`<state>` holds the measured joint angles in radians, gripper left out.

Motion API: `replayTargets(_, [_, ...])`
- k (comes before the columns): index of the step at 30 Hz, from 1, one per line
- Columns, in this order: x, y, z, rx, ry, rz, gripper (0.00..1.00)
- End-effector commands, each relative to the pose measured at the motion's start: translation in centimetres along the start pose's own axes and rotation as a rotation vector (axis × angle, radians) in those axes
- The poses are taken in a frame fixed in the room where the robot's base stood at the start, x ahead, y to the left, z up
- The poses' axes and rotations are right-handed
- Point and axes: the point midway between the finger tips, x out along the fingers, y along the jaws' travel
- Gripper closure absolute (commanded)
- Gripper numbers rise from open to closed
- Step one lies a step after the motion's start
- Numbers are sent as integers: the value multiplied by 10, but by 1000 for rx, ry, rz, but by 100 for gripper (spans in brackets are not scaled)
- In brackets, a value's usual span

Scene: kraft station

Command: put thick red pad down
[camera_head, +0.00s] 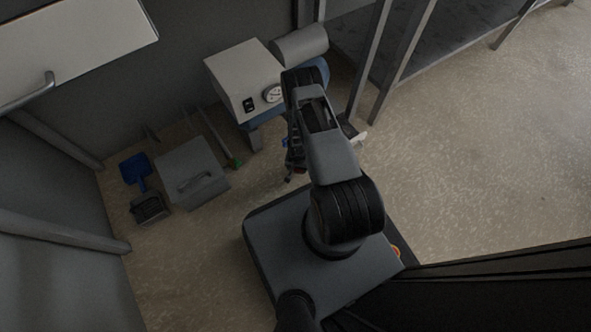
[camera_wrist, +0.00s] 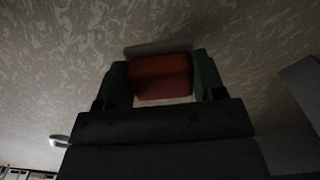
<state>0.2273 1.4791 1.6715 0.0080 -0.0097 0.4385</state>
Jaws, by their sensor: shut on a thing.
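The thick red pad (camera_wrist: 160,77) shows in the wrist view between the two green-grey fingers of my gripper (camera_wrist: 161,80). The fingers are shut on it, one at its left side and one at its right. A pale, textured surface lies behind the pad; I cannot tell how far the pad is from it. In the head view my arm hides most of the gripper, and I cannot make out the pad there.
A white box with a gauge (camera_head: 243,82) stands by the wall beyond my arm. A grey lidded box (camera_head: 190,170), a blue dustpan (camera_head: 136,170) and a dark brush stand on the floor at left. Metal legs (camera_head: 400,55) rise at upper right. Floor (camera_head: 490,140) at right is clear.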

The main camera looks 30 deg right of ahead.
Motion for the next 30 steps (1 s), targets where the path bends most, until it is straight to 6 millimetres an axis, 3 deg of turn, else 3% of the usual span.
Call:
replayTargets(6, [34,-1,0,-1,-1,0,63])
replayTargets(20, [38,-2,0,-2,-1,0,63])
replayTargets(21, [37,-2,0,-3,0,0,33])
replayTargets(28, [37,-2,0,-3,0,0,11])
replayTargets(30, [37,-2,0,-3,0,0,11])
